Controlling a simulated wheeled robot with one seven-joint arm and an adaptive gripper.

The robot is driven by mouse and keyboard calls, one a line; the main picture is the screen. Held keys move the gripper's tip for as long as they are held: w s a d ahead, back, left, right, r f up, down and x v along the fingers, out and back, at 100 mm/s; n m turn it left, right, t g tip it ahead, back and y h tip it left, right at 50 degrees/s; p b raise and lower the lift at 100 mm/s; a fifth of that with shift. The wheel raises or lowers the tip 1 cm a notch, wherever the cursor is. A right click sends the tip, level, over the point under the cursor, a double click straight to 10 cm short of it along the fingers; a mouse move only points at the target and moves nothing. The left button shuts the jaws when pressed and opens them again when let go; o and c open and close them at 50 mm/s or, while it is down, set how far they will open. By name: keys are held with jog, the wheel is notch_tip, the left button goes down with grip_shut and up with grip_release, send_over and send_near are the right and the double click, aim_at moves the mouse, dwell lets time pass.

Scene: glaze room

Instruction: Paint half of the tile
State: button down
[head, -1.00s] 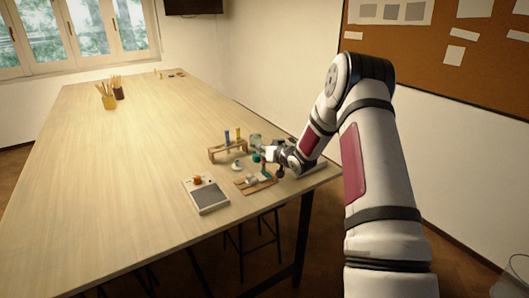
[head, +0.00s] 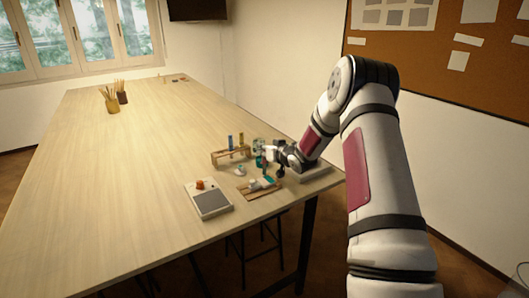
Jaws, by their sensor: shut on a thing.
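My gripper (head: 269,154) is at the right end of the long table (head: 140,170), low over the cluster of glaze things. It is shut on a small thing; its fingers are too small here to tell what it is. A small teal thing (head: 260,162) shows at the fingers. Just in front lies a wooden board (head: 247,193) with small pale and teal pieces on it. A pale tray with a grey panel (head: 212,202) and an orange lump (head: 200,184) lies left of the board. I cannot tell which piece is the tile, or whether it bears paint.
A wooden rack (head: 218,161) with blue and yellow upright pieces stands behind the board. A clear jar (head: 258,145) stands close to my gripper. A small white piece (head: 240,170) lies between. Brush pots (head: 112,103) stand far left. The table's middle is clear.

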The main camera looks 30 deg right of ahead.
jog(key=shift+r+p, duration=0.7)
jog(key=shift+r, duration=1.8)
